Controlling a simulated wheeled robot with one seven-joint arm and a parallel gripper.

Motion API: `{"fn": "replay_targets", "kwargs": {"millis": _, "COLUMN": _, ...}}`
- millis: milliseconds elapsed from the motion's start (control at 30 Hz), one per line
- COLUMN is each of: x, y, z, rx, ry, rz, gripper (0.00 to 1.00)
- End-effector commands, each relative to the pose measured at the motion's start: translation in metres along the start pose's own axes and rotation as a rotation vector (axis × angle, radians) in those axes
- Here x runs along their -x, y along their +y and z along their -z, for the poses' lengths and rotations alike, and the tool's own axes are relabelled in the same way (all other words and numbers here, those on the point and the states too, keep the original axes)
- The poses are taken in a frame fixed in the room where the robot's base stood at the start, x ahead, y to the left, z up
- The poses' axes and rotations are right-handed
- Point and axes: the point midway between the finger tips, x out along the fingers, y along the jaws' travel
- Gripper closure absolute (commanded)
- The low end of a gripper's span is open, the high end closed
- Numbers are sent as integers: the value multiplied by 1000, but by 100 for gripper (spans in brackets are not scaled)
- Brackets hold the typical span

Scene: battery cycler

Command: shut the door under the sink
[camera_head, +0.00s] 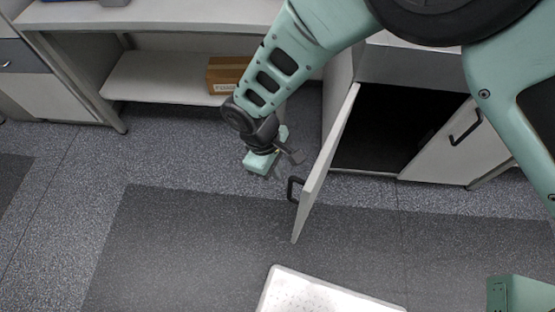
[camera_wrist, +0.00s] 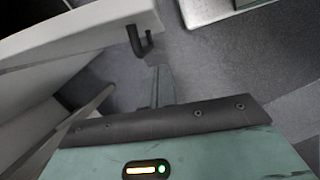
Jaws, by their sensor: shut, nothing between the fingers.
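The open white door (camera_head: 325,165) stands swung out from the sink cabinet, seen nearly edge-on, with a black handle (camera_head: 294,188) on its left face. The dark cabinet inside (camera_head: 375,125) shows to its right. My gripper (camera_head: 293,156) is shut and empty, just left of the door on its handle side. Any contact with the door cannot be told. In the wrist view the door (camera_wrist: 75,32) crosses the upper left. Its handle (camera_wrist: 140,42) lies just beyond my shut fingers (camera_wrist: 161,84).
The cabinet's right door (camera_head: 455,145) is shut. A bench shelf (camera_head: 160,78) with a cardboard box (camera_head: 228,72) stands at the back left. A white perforated panel (camera_head: 320,293) is at the bottom. The floor (camera_head: 200,235) left of the door is clear.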

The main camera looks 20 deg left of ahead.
Motion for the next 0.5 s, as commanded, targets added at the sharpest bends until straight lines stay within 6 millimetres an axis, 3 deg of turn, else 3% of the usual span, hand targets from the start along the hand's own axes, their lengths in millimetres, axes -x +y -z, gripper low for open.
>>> {"fn": "replay_targets", "kwargs": {"millis": 233, "x": -48, "y": 0, "z": -3, "rx": 0, "ry": -4, "rz": 0, "gripper": 100}}
{"fn": "replay_targets", "kwargs": {"millis": 500, "x": -53, "y": 0, "z": -35, "rx": -2, "ry": 0, "rz": 0, "gripper": 100}}
